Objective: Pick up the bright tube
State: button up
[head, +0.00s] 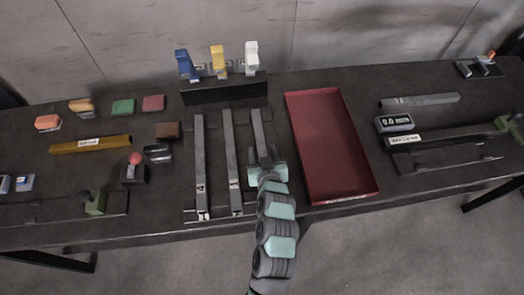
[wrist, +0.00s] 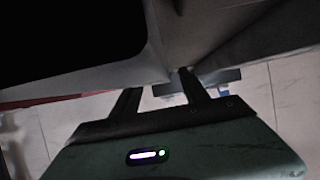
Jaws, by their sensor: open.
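Three grey metal tubes lie side by side on a rack: a left tube (head: 200,160), a middle tube (head: 232,160) and a right tube (head: 258,128). Another pale grey tube (head: 420,100) lies on the right side of the table. I cannot tell for sure which is the bright tube. My gripper (head: 266,160) is over the near part of the right tube and hides its near end. In the wrist view its two fingers (wrist: 158,92) are apart with no tube seen held between them. Contact with the tube cannot be made out.
A red tray (head: 371,176) lies right of my gripper. A gauge (head: 394,123) stands beyond it. A stand (head: 224,91) with blue, yellow and white items is behind the rack. A brass-coloured bar (head: 90,145) and small coloured blocks lie left.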

jog(key=shift+c, duration=0.5)
grip_shut()
dwell(0.9)
